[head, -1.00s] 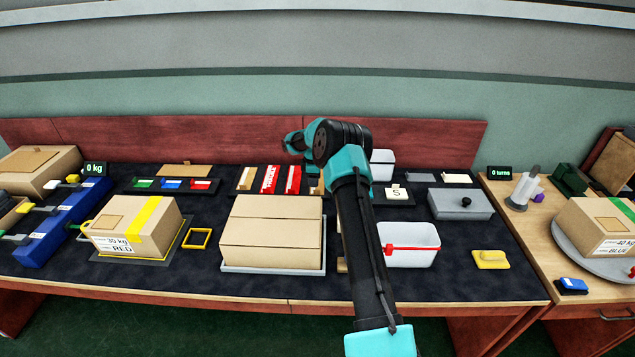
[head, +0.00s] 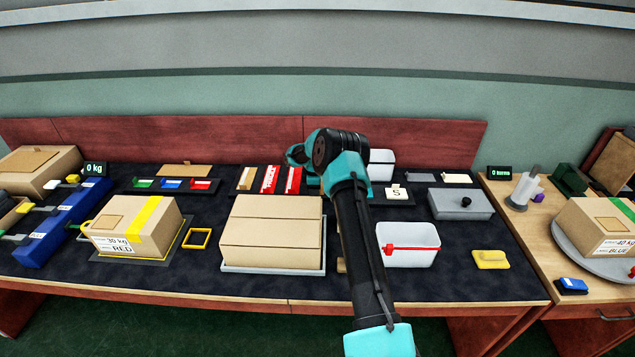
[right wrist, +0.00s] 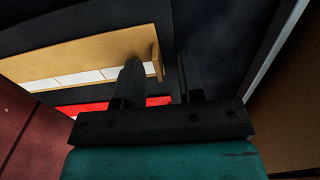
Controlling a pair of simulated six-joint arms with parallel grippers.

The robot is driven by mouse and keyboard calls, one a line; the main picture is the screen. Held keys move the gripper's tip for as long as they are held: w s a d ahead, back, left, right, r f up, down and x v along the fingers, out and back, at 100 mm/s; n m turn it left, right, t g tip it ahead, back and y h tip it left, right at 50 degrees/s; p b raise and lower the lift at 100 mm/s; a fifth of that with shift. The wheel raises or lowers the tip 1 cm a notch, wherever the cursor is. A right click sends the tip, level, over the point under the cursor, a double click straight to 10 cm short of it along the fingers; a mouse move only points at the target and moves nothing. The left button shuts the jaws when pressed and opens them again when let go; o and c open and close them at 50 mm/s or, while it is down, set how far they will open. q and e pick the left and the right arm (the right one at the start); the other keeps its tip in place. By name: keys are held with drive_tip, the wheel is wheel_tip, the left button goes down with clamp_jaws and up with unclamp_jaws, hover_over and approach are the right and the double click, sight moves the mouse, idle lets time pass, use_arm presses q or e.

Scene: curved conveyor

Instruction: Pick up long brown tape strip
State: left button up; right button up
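A long brown tape strip (right wrist: 80,58) with a short upright tab (right wrist: 157,60) at one end lies in the upper left of the right wrist view, with white patches along it. In the head view it is mostly hidden behind my right arm. My right gripper (right wrist: 160,72) points down over the strip's tab end. Its two dark fingers are apart, and the tab shows between them. Whether they touch it I cannot tell. In the head view my right gripper (head: 313,181) is partly covered by its own arm. My left gripper is not in view.
Red strips (head: 270,180) and a tan-and-white strip (head: 245,179) lie to the left of it. A large closed carton (head: 270,230) stands just in front. A white bin (head: 408,245) and a small white box (head: 381,164) are to the right. The wooden backboard (head: 240,140) rises behind.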

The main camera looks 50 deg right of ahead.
drive_tip(key=shift+c, duration=0.5)
clamp_jaws()
wheel_tip(320, 180, up, 10)
idle(0.6)
idle(0.4)
